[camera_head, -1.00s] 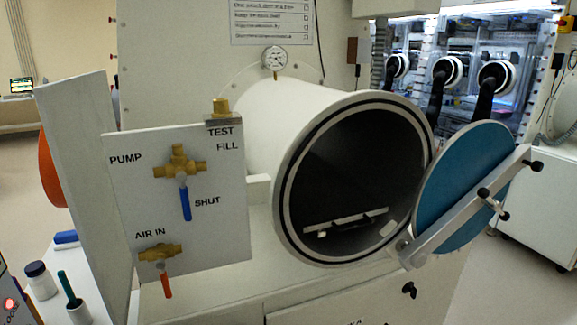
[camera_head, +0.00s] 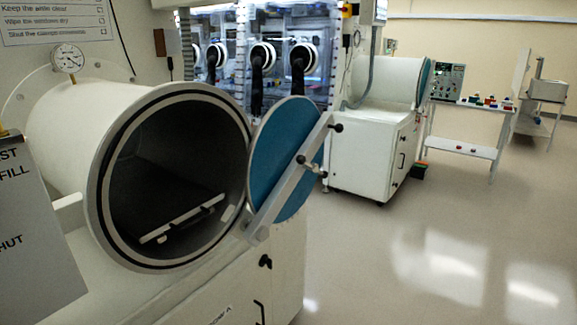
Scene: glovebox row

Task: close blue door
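The blue door (camera_head: 268,165) is a round blue disc with a pale diagonal bar (camera_head: 290,180) and black knobs across its face. It stands swung open at the right side of the white cylindrical chamber (camera_head: 75,125). The chamber's round mouth (camera_head: 165,185) is uncovered, and a pale tray rail (camera_head: 182,219) shows inside its dark interior. Neither of my grippers is in view.
A gauge (camera_head: 68,58) sits above the chamber. Gloveboxes with black gloves (camera_head: 262,62) stand behind. A white cabinet (camera_head: 365,150) and a side table (camera_head: 465,130) are farther right. The floor (camera_head: 420,250) at right is clear.

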